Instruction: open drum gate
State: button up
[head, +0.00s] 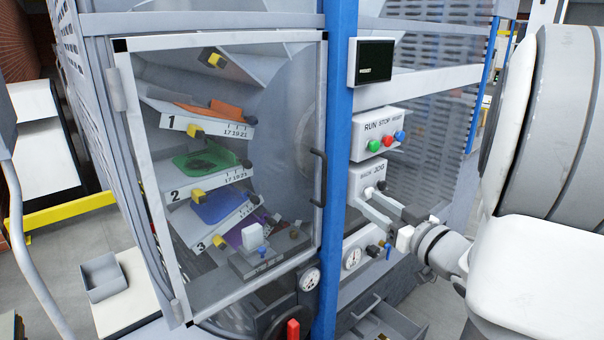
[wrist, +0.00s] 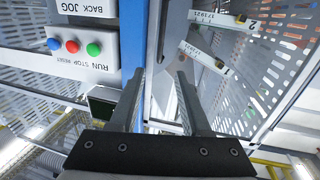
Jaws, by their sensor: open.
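The drum gate (head: 220,42) is a clear panel in a pale metal frame, hinged on the left. Its right edge lies against the blue post (head: 337,120), so it looks shut. A dark bar handle (head: 318,178) stands upright on its right side. My gripper (head: 370,200) is open and empty, to the right of the blue post and in front of the jog box (head: 366,172), apart from the handle. In the wrist view, which is turned upside down, my gripper (wrist: 161,78) has its fingers spread, with the blue post (wrist: 133,30) beyond the left finger.
A box with green, blue and red buttons (head: 380,139) sits right of the post, below a black box (head: 373,61). Numbered shelves (head: 208,125) lie behind the gate. Floor shows at left.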

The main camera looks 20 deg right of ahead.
aim_at(326, 170)
jog(key=w+a, duration=0.1)
jog(key=w, duration=1)
jog(key=w+a+p, duration=0.1)
jog(key=w, duration=0.5)
jog(key=shift+w+a, duration=0.1)
jog(key=shift+a, duration=0.25)
grip_shut()
dwell(0.6)
